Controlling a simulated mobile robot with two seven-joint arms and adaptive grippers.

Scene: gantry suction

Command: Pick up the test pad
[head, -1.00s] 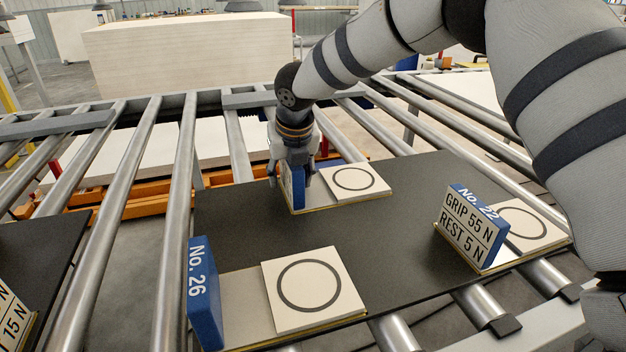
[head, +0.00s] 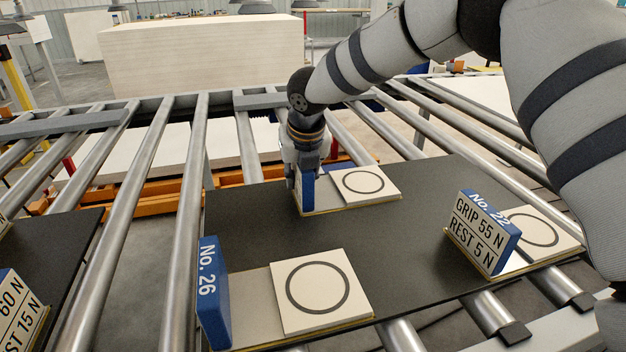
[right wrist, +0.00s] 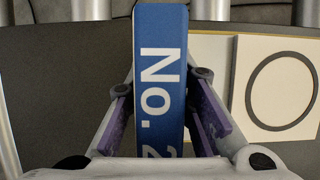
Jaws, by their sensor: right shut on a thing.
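My right gripper (head: 303,178) points down at the far block on the black board. It is shut on a blue numbered block (right wrist: 160,70), which stands upright between its purple-padded fingers (right wrist: 165,122). In the head view the blue block (head: 306,192) is partly hidden by the gripper. It stands at the left end of a small base, beside a cream tile with a black ring (head: 363,184). The same tile (right wrist: 278,85) lies right of the gripper in the wrist view. I cannot tell which piece is called the test pad. My left gripper is not in view.
Block No. 26 (head: 213,295) and its ringed tile (head: 318,291) are at the front; block No. 22 (head: 478,233) is at the right. The black board (head: 405,245) lies on a roller conveyor (head: 180,230). Another board (head: 60,245) is at the left.

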